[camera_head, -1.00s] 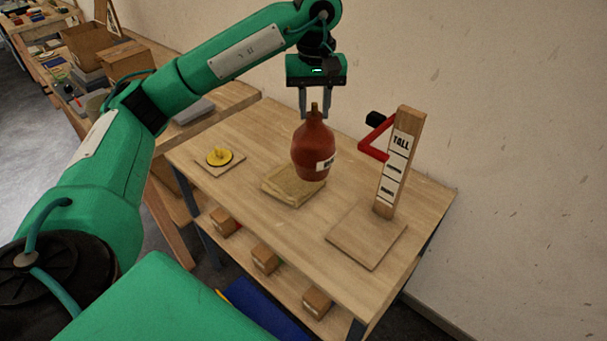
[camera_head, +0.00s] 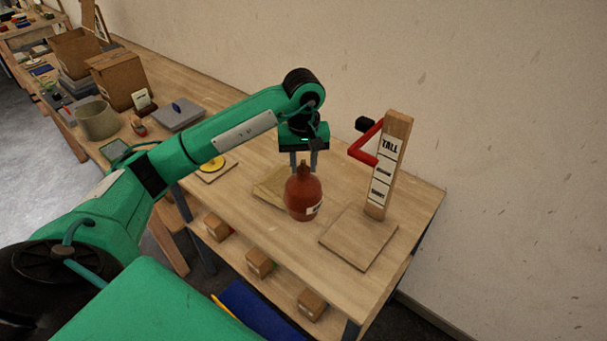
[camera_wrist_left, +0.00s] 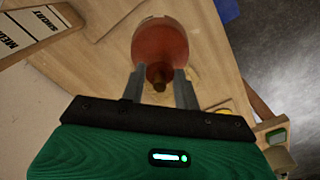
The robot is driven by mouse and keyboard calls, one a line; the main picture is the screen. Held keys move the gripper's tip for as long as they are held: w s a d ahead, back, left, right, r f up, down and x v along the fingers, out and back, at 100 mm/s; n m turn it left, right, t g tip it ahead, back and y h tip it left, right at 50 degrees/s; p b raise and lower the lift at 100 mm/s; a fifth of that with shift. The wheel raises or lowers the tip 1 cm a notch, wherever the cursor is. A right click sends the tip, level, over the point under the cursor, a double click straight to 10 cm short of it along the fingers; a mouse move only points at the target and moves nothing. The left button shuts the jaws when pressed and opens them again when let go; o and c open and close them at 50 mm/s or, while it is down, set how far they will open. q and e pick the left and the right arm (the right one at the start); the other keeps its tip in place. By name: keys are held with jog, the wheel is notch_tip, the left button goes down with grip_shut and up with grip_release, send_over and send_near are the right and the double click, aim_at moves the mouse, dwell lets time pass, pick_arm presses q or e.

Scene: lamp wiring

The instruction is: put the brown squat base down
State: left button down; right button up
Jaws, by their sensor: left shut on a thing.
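The brown squat base (camera_head: 303,196) is a round reddish-brown bottle shape with a narrow neck and a white label on its side. My left gripper (camera_head: 304,168) is above it, with its fingers shut on the neck. The base hangs upright at or just over the table (camera_head: 225,205); I cannot tell whether its bottom touches. In the left wrist view the base (camera_wrist_left: 160,45) sits beyond the fingers (camera_wrist_left: 159,88), its neck end between them. My right gripper is not in view.
A wooden tray (camera_head: 262,190) lies just behind and left of the base. A yellow piece (camera_head: 215,164) lies at left.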

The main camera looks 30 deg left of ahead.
aim_at(304, 179)
pick_arm(q)
jog(key=shift+f+p, duration=0.6)
jog(key=shift+f, duration=1.9)
jog(key=c, duration=1.4)
grip_release()
jog(key=shift+f, duration=0.1)
jog(key=shift+c, duration=0.2)
jog(key=o, duration=0.4)
